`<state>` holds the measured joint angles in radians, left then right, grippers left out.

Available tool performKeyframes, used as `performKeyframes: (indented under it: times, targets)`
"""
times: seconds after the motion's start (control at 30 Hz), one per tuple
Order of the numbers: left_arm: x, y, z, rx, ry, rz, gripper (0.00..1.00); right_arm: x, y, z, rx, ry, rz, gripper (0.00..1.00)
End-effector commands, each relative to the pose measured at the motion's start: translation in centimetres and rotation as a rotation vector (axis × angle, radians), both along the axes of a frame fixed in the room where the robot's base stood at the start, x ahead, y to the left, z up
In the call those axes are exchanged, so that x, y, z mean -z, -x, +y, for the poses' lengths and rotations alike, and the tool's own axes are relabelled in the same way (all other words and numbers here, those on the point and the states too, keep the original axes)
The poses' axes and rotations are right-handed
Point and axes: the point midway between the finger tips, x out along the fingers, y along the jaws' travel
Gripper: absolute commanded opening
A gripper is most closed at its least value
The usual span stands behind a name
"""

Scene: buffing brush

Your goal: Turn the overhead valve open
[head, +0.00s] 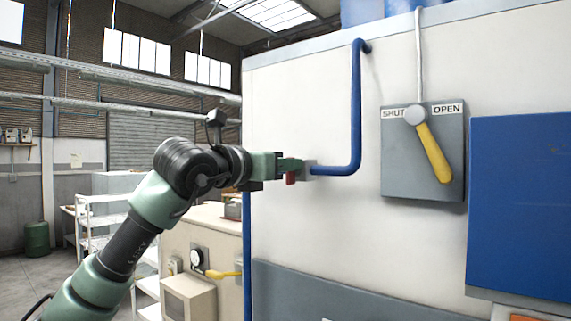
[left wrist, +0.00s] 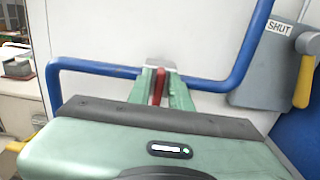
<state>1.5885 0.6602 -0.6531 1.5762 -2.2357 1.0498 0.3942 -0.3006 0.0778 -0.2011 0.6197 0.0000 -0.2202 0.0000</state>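A blue pipe (head: 355,105) runs down the white wall and bends left to a small grey valve body (head: 309,168). A red handle (head: 291,178) is at this valve, and it also shows in the left wrist view (left wrist: 159,87). My left gripper (head: 290,165) is at the handle, with its green fingers close on either side and the handle filling the narrow gap. The fingers hide part of the handle and valve. A grey box (head: 395,175) marked SHUT and OPEN has a yellow lever (head: 434,153) slanting down right from its pivot. My right gripper is out of view.
A blue panel (head: 520,200) is on the wall at right. Below left stands a cream cabinet (head: 215,240) with a gauge and another yellow handle (head: 222,274). White shelving (head: 100,222) stands further left. Open floor lies at far left.

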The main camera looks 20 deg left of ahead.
Motion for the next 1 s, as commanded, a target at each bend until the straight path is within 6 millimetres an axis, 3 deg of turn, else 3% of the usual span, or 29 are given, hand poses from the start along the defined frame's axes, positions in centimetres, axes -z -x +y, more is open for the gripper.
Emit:
performKeyframes:
  times: [0.47, 1.0]
  targets:
    - [0.2, 0.0, 0.1, 0.000, 0.066, 0.021, 0.00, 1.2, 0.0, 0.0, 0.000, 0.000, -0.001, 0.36]
    - [0.5, -0.2, 0.7, 0.000, 0.489, 0.174, 0.00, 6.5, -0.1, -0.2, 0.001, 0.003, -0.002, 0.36]
